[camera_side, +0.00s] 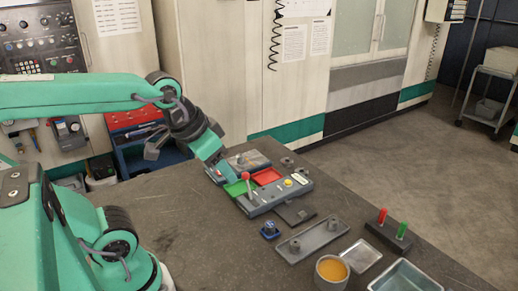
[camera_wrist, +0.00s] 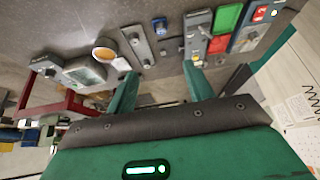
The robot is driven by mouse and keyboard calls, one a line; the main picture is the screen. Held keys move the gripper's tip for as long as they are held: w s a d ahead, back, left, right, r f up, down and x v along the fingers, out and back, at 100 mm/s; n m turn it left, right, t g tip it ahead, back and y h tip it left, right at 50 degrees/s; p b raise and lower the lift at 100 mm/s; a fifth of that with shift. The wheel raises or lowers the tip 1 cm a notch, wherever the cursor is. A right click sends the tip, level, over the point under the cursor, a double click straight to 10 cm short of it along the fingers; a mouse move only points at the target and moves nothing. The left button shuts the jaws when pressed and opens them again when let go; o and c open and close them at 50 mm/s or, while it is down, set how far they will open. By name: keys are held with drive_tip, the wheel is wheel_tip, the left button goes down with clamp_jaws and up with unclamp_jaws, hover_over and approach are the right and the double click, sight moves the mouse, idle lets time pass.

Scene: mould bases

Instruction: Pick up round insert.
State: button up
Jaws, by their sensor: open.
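My gripper (camera_wrist: 161,82) is open and empty, its two green fingers spread apart in the wrist view. In the side view my gripper (camera_side: 212,150) hangs above the far left end of the workbench, near the control box. A small round grey piece (camera_side: 287,162) lies behind the box; it may be the round insert, but I cannot tell for sure. A grey mould plate with two round posts (camera_side: 319,240) lies on the bench, and it also shows in the wrist view (camera_wrist: 137,44). A dark flat plate (camera_side: 295,211) lies beside it.
A small blue part (camera_side: 269,230), a cup with orange contents (camera_side: 332,271), a metal tray (camera_side: 361,255) and a peg block (camera_side: 388,234) stand nearer. The bench's left-front area is clear.

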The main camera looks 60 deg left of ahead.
drive_tip(key=w+a+r+g, duration=0.2)
drive_tip(key=w+a, duration=0.4)
drive_tip(key=w, duration=0.4)
drive_tip(key=n+g, duration=0.3)
hover_over(240, 155)
drive_tip(key=f, duration=1)
drive_tip(key=d+f, duration=0.1)
drive_tip(key=f, duration=0.4)
drive_tip(key=shift+a+f, duration=0.3)
drive_tip(key=shift+a, duration=0.1)
drive_tip(key=shift+f, duration=1.3)
drive_tip(key=shift+f, duration=2.6)
